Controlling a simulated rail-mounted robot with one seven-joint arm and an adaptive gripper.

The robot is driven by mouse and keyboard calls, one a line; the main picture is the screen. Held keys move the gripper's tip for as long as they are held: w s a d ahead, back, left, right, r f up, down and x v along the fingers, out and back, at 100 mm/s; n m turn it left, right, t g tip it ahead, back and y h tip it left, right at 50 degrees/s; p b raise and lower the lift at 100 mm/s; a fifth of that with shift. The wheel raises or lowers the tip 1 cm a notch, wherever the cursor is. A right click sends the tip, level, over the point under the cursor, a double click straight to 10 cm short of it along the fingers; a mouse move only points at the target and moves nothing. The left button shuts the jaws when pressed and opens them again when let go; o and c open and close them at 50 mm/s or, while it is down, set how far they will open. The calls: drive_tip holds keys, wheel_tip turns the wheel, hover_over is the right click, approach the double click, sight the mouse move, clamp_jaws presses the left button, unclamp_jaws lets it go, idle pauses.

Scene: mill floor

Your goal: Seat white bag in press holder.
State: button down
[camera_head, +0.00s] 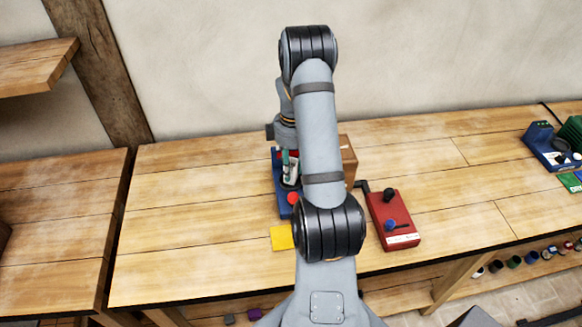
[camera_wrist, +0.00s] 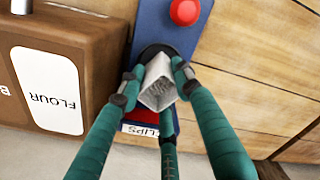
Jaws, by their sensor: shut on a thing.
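The white bag (camera_wrist: 159,92) is between the green fingers of my gripper (camera_wrist: 156,83) in the wrist view, its square open top facing the camera. My gripper is shut on it. The blue press base (camera_wrist: 158,25) is beneath, with a red button (camera_wrist: 185,12) at one end. A dark round part (camera_wrist: 151,51) of the press, which looks like the holder, shows behind the bag. The bag and fingers hide most of it, so I cannot tell whether the bag's bottom is inside. In the head view, my gripper (camera_head: 289,167) is over the press (camera_head: 280,190), partly hidden by my arm.
A brown box labelled FLOUR (camera_wrist: 100,75) stands close beside the press. A blue and green device (camera_head: 550,150) is far right.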

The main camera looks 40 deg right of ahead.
drive_tip(key=shift+f+b, duration=0.65)
idle(0.8)
drive_tip(key=c, duration=1.5)
unclamp_jaws()
drive_tip(key=shift+r, duration=0.2)
wheel_tip(320, 180, up, 11)
drive_tip(key=p, duration=0.8)
drive_tip(key=shift+d+f+p, duration=0.1)
drive_tip(key=shift+p, duration=0.25)
drive_tip(key=shift+f, duration=0.15)
wheel_tip(320, 180, down, 10)
drive_tip(key=b, duration=0.8)
